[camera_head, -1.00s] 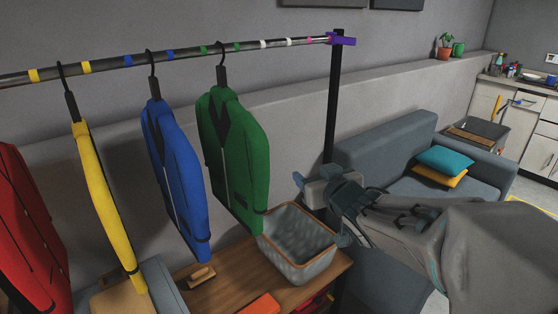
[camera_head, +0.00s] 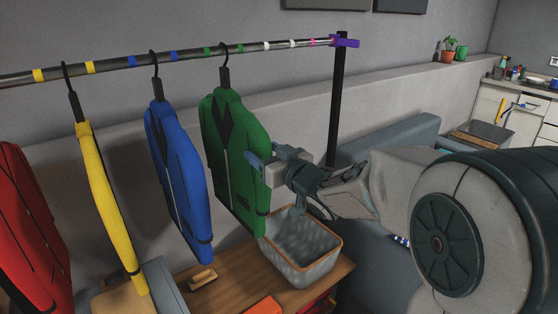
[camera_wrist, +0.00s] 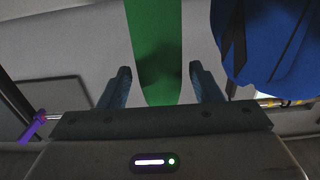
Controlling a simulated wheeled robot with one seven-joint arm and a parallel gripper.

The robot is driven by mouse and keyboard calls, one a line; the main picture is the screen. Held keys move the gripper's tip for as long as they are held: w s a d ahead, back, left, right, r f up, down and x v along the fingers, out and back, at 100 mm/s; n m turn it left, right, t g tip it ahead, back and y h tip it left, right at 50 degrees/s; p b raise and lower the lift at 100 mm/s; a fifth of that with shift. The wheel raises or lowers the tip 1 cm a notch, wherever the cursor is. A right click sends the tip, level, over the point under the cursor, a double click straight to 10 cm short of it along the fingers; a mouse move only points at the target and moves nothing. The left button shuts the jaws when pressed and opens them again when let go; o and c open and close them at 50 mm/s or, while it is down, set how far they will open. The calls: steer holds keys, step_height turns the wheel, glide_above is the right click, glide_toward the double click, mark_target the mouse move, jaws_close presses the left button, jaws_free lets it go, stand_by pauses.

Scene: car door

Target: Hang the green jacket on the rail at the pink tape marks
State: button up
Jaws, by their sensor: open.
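The green jacket (camera_head: 235,160) hangs by its hanger on the rail (camera_head: 185,56), with its hook between two green tape marks. The pink tape marks (camera_head: 312,42) are at the rail's right end, beside the purple end piece. My gripper (camera_head: 262,168) is at the right side of the green jacket, at chest height. In the wrist view, the edge of the green jacket (camera_wrist: 153,45) shows in the gap between my open fingers (camera_wrist: 160,72). Neither finger clearly touches it.
The blue jacket (camera_head: 178,165) hangs close left of the green one, with a yellow jacket (camera_head: 105,200) and a red jacket (camera_head: 28,230) further left. A grey basket (camera_head: 303,268) stands on the wooden bench below. The black rail post (camera_head: 337,100) stands right of the pink marks.

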steer(key=shift+x, duration=2.35)
jaws_close()
steer(key=shift+r+p, duration=0.4)
steer(key=shift+r, duration=0.15)
steer(key=shift+f, duration=0.2)
